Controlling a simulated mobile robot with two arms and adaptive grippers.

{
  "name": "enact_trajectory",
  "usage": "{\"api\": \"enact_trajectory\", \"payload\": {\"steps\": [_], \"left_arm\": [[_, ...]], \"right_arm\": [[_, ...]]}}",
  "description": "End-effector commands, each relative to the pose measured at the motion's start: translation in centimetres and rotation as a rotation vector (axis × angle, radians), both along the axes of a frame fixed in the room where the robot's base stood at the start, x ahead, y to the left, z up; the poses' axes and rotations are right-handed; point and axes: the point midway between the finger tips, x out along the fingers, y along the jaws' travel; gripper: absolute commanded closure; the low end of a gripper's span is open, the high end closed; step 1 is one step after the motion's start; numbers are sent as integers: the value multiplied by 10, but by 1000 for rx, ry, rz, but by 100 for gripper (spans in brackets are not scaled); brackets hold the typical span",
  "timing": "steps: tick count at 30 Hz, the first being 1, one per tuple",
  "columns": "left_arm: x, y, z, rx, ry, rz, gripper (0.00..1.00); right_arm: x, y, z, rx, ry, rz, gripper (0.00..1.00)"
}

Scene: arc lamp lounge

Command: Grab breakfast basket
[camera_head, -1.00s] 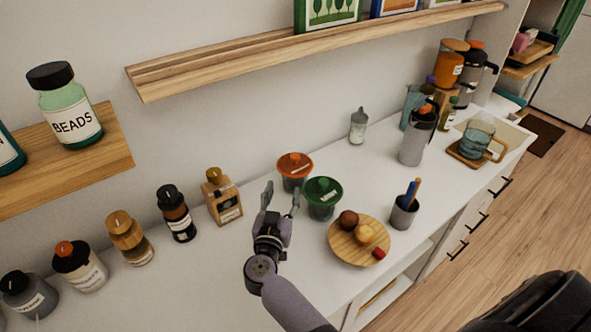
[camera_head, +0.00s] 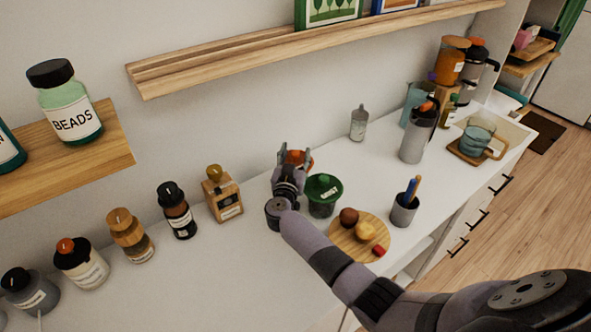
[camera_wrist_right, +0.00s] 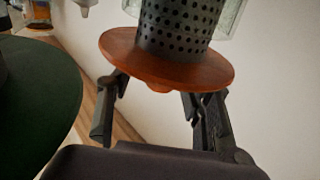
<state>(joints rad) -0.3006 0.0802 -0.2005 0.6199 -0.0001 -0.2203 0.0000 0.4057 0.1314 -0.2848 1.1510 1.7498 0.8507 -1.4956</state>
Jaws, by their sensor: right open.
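The likely breakfast basket is an orange-rimmed infuser basket (camera_head: 298,157) on the white counter near the wall; its label is hidden. My right gripper (camera_head: 294,153) is in front of it and covers much of it. In the right wrist view, its orange rim (camera_wrist_right: 205,75) and dark perforated wall (camera_wrist_right: 178,28) show, with clear glass (camera_wrist_right: 232,17) around it. The right gripper's open fingers (camera_wrist_right: 155,112) are on either side, close to the rim; contact cannot be told. A green-lidded basket (camera_head: 322,187) labelled MINT stands just to the right. My left gripper is not in view.
A round wooden plate (camera_head: 342,245) with food and a grey cup (camera_head: 403,210) stand to the right. A corked bottle (camera_head: 222,196) and several jars line the left. A small bottle (camera_head: 359,123) is behind. A wooden ledge (camera_head: 230,62) runs above.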

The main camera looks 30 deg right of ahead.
Motion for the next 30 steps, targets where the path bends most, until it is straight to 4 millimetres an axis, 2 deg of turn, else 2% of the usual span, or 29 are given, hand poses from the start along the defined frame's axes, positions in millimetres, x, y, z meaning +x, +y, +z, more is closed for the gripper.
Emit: {"api": "enact_trajectory", "payload": {"steps": [9, 30], "left_arm": [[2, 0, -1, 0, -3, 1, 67], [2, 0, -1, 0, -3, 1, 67]], "right_arm": [[5, -3, 0, 0, 0, 0, 54], [5, -3, 0, 0, 0, 0, 100]]}}
